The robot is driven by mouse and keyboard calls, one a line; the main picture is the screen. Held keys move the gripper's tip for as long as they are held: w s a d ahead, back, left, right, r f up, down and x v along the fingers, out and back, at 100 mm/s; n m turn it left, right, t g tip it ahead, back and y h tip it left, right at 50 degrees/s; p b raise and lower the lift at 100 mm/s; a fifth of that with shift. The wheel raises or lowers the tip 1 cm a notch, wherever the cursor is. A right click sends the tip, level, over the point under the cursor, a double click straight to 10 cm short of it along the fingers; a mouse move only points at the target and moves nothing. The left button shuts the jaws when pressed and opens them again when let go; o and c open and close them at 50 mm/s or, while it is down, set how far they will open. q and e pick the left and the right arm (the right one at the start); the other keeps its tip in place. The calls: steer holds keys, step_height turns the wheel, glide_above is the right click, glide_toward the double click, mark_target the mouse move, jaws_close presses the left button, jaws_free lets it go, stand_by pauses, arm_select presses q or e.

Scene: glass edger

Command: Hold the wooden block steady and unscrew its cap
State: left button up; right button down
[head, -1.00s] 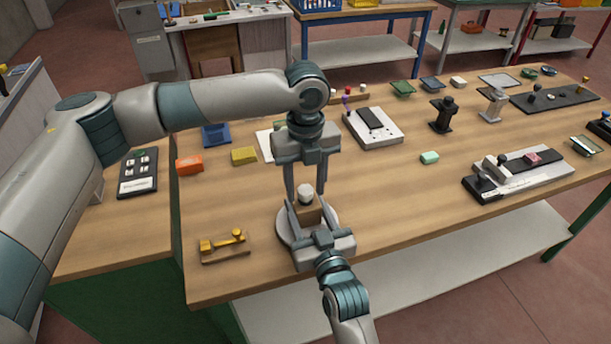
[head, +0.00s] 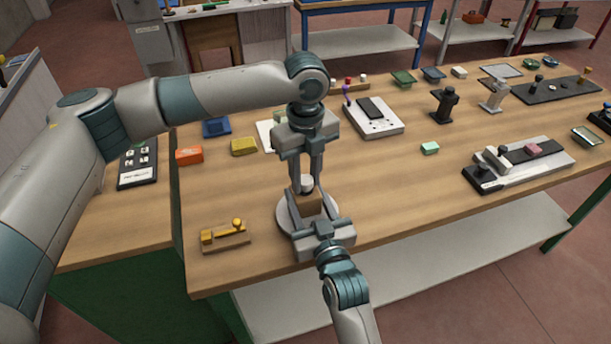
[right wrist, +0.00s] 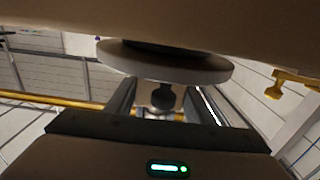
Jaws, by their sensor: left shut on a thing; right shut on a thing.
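The wooden block (head: 309,206) stands on a round white plate (head: 283,219) near the table's front edge. Its pale cap (head: 307,186) is on top. My left gripper (head: 307,184) points down from above, its fingers shut on the cap. My right gripper (head: 312,203) reaches in from the front, its fingers shut on the block's sides. In the right wrist view the plate (right wrist: 165,66) appears upside down beyond my right fingers (right wrist: 163,100). The block cannot be made out clearly there.
A yellow fixture (head: 224,236) lies left of the plate. Orange (head: 189,155) and yellow (head: 244,146) blocks lie behind it. A white device (head: 374,118) sits farther back, and a grey-and-black fixture (head: 520,167) at right. The table between plate and fixture is clear.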

mark_target(306, 179)
arm_select(q)
steer(key=n, duration=2.3)
steer(key=shift+n, duration=0.4)
steer(key=shift+r, duration=0.35)
steer(key=shift+r, duration=0.7)
steer(key=shift+r, duration=0.2)
steer(key=shift+r, duration=1.95)
arm_select(e)
steer(key=c, duration=0.8)
jaws_free()
